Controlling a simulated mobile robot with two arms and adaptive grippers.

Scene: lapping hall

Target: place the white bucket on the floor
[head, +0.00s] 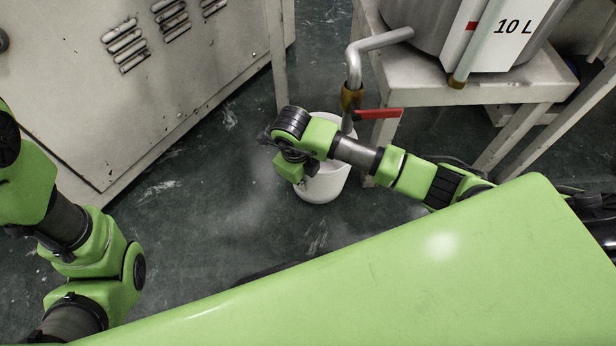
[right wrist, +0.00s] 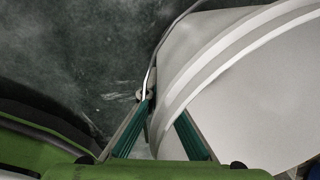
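The white bucket (head: 327,186) stands under a bent pipe in the head view, partly hidden by my right arm. Whether its base touches the floor (head: 225,215) is unclear. In the right wrist view the bucket (right wrist: 245,90) fills the right side, with its curved rim and a thin wire handle (right wrist: 168,42) along its left edge. My right gripper (right wrist: 163,106) has its two fingers apart at the bucket's edge, with the handle close to the left fingertip. No firm hold on it shows. My left arm is at the left of the head view; its gripper is out of sight.
A bent pipe with a red lever (head: 380,114) hangs over the bucket. A metal stand (head: 520,85) carries a steel vessel marked 10 L (head: 425,30) at the right. A grey cabinet (head: 120,100) stands at the left. Scuffed green floor lies open between cabinet and bucket.

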